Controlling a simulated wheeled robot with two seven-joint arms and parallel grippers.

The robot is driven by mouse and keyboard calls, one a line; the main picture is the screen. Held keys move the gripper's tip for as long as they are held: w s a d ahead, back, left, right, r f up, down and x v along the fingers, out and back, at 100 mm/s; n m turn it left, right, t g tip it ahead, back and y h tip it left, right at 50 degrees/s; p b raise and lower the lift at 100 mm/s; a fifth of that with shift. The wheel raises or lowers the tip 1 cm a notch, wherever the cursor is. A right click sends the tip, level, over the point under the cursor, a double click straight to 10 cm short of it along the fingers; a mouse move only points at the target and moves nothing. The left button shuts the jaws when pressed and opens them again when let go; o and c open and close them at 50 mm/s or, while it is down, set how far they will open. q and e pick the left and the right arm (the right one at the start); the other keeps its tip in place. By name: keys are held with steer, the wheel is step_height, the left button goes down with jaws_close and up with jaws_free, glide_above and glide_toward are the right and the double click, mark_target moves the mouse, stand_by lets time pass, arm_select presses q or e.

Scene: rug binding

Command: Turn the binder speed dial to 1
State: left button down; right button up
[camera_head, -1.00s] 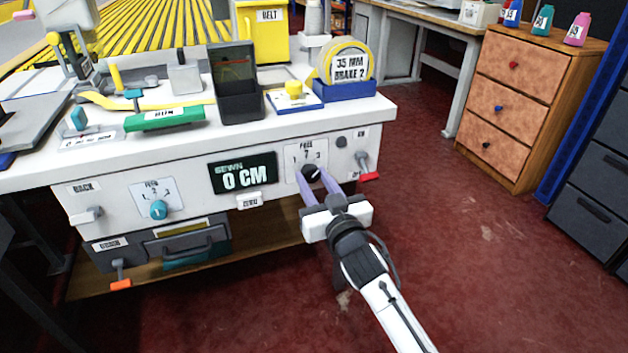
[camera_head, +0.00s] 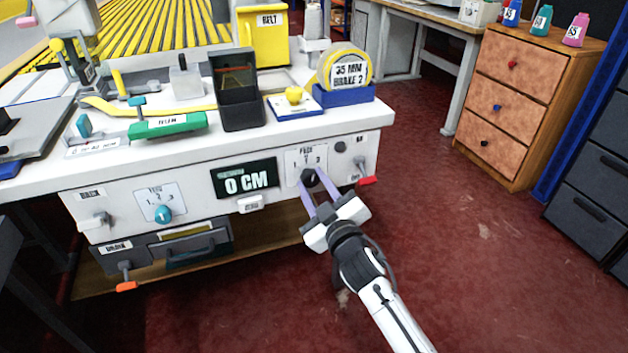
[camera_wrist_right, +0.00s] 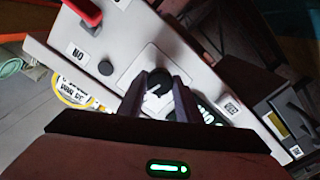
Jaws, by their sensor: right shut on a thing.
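A black dial (camera_head: 309,177) sits on the right part of the white machine's front, on a white plate with the numbers 1, 2 and 3 and small, blurred lettering. My right gripper (camera_head: 313,186) is shut on this dial, with its purple fingers on either side of it. The fingers hide much of the dial, so I cannot tell its setting. In the right wrist view the dark dial (camera_wrist_right: 159,80) shows between the fingertips. A second dial, teal (camera_head: 163,213), with its own 1-2-3 plate, is on the front's left part. My left gripper is not in view.
A display (camera_head: 245,180) reading 0 CM is left of the black dial. A red-handled lever (camera_head: 366,180) is close on its right. A tape roll (camera_head: 345,68) on a blue base stands on the top above. A wooden drawer cabinet (camera_head: 525,105) stands right, across open red floor.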

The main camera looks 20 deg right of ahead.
steer(key=n, duration=0.3)
steer(key=shift+p, duration=0.3)
steer(key=n, duration=0.3)
steer(key=shift+n, duration=0.3)
steer(key=shift+r+n+p, duration=0.1)
steer(key=shift+n+p, duration=0.25)
steer(key=shift+n, duration=1.95)
steer(key=o, duration=1)
steer(key=shift+o, duration=0.2)
